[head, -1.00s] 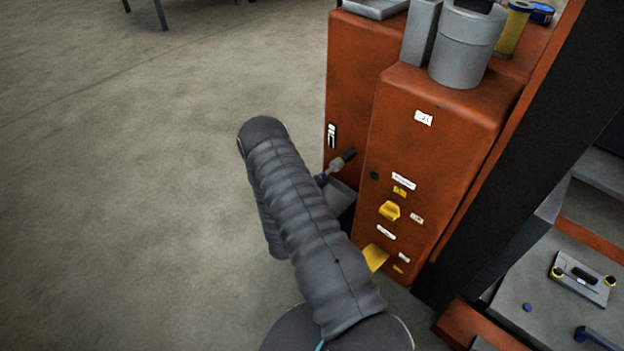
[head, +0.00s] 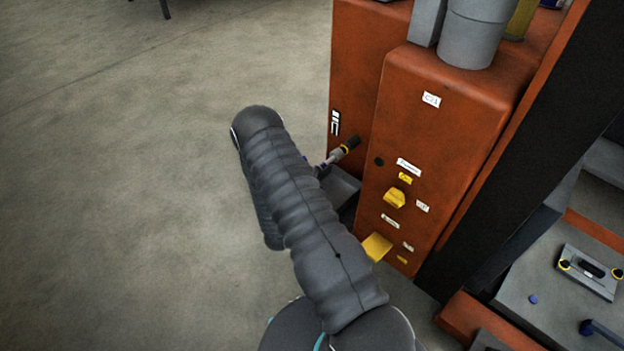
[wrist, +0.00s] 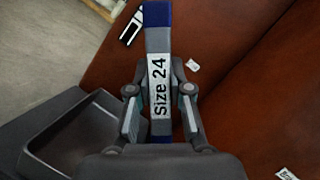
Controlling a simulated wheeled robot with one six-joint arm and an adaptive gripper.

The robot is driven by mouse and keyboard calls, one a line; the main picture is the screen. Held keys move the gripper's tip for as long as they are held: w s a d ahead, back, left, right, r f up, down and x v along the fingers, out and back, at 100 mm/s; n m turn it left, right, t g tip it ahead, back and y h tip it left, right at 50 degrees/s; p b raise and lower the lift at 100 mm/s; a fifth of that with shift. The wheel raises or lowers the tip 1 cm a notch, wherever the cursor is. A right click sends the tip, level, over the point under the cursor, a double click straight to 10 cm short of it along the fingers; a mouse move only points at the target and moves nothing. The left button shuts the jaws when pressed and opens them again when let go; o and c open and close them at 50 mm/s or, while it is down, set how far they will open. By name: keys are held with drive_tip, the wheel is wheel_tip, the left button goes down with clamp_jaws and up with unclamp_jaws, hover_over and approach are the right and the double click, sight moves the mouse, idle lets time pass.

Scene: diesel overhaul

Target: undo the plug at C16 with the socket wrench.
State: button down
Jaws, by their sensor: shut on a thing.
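My gripper (wrist: 160,108) is shut on the socket wrench (wrist: 159,70), a bar with blue ends and a white label reading "Size 24". In the head view the wrench (head: 337,156) shows beyond my arm, with a dark end and a yellow band pointing up and right, beside the orange engine housing. My gripper is mostly hidden there behind my grey-sleeved arm. I cannot make out a C16 mark or tell which part is its plug. A small dark round spot (head: 379,161) is on the near housing face, right of the wrench's end and apart from it in the picture.
The orange housing (head: 440,130) carries several small labels and yellow parts. A grey open tray (wrist: 75,135) lies left of my gripper in the wrist view. A dark post (head: 520,190) and a grey bench (head: 530,290) stand to the right. The floor (head: 130,200) at left is clear.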

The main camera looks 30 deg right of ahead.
drive_tip(key=m+h+b, duration=0.1)
drive_tip(key=m, duration=0.1)
drive_tip(key=m+g+h+b, duration=0.1)
drive_tip(key=m+b, duration=0.1)
drive_tip(key=m, duration=0.1)
drive_tip(key=m+g+b, duration=0.1)
drive_tip(key=m+b, duration=0.1)
drive_tip(key=shift+f+h, duration=0.35)
drive_tip(key=shift+h, duration=0.05)
drive_tip(key=m+g+b, duration=0.2)
drive_tip(key=m, duration=0.2)
drive_tip(key=m+g+h+b, duration=0.1)
drive_tip(key=m+g+b, duration=0.1)
drive_tip(key=m, duration=0.2)
drive_tip(key=shift+r, duration=0.1)
drive_tip(key=shift+r+m+g, duration=0.3)
drive_tip(key=shift+m+g, duration=0.3)
drive_tip(key=shift+m, duration=0.4)
drive_tip(key=m+g, duration=0.1)
drive_tip(key=m, duration=0.2)
drive_tip(key=m+g, duration=0.2)
drive_tip(key=m, duration=0.2)
drive_tip(key=m+g+y, duration=0.1)
drive_tip(key=m, duration=0.3)
drive_tip(key=shift+g, duration=0.3)
drive_tip(key=shift+d, duration=0.1)
